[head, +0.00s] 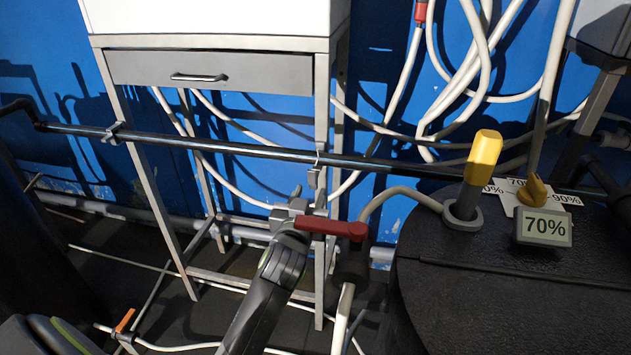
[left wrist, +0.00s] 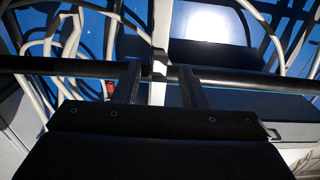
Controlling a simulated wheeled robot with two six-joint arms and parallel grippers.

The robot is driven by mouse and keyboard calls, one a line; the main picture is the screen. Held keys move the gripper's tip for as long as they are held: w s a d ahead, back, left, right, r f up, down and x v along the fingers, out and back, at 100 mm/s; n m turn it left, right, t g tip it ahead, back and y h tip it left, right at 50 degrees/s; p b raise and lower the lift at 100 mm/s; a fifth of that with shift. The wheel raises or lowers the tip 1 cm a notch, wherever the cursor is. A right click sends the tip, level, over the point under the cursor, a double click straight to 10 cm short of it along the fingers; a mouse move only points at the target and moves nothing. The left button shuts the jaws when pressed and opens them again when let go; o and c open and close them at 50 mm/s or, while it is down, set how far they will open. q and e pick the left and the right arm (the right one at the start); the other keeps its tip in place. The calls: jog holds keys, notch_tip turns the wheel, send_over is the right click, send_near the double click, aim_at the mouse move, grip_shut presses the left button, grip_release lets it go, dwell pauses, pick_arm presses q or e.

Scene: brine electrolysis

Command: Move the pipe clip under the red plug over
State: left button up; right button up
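A grey pipe clip (head: 317,172) hangs on the black horizontal pipe (head: 240,147), in front of the cabinet's right front leg. A second clip (head: 115,132) sits farther left on the same pipe. A red plug (head: 421,12) on a white cable is at the top edge, above and right of the nearer clip. My left gripper (head: 305,200) is just below the nearer clip. In the left wrist view its fingers (left wrist: 158,84) are apart, reaching up to the pipe. Whether they touch the clip cannot be told. My right gripper is not in view.
A red lever (head: 330,228) is close to the right of my left gripper. A black tank (head: 480,290) with a yellow handle (head: 483,158) and a 70% display (head: 544,226) stands at right. Above the pipe is a drawer (head: 210,70). White hoses hang behind it.

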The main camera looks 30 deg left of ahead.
aim_at(313, 186)
pick_arm(q)
jog(key=x, duration=0.6)
jog(key=shift+w, duration=0.1)
grip_shut()
